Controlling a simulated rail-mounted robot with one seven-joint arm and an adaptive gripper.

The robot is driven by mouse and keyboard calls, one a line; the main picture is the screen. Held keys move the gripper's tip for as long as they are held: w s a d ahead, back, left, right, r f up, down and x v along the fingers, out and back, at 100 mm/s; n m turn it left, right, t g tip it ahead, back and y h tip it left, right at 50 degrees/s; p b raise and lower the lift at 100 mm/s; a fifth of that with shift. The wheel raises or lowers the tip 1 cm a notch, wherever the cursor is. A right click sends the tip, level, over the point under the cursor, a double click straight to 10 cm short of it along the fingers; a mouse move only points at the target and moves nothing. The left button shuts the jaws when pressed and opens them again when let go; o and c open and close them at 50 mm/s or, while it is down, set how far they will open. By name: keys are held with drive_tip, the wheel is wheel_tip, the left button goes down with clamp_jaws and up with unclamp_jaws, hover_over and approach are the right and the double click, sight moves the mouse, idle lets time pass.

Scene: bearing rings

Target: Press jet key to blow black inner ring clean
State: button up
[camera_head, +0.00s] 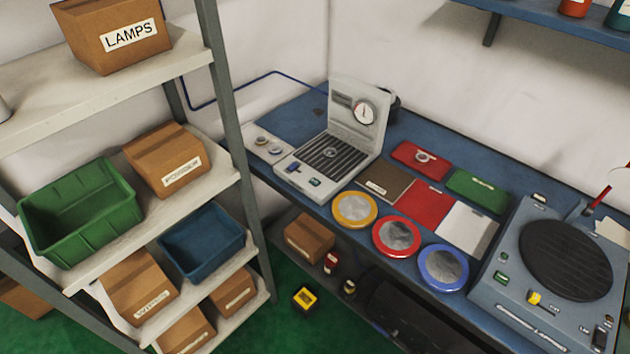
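A grey blow-off station (357,112) with a round gauge stands on the blue bench. A small ring (330,152) lies on its dark slatted grate (345,165); it looks grey to dark, and I cannot tell for sure that it is the black inner ring. On the station's front edge are a key with blue and yellow on it (294,167) and a green key (315,182). Their labels are too small to read, so I cannot tell which is the jet key. My gripper is not in view.
Yellow (341,222), red (378,248) and blue-rimmed dishes (424,280) line the bench front. Behind them are coloured mats; a ring (422,157) lies on a red one. A machine with a black disc (566,260) stands right; a shelf rack (225,110) stands left.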

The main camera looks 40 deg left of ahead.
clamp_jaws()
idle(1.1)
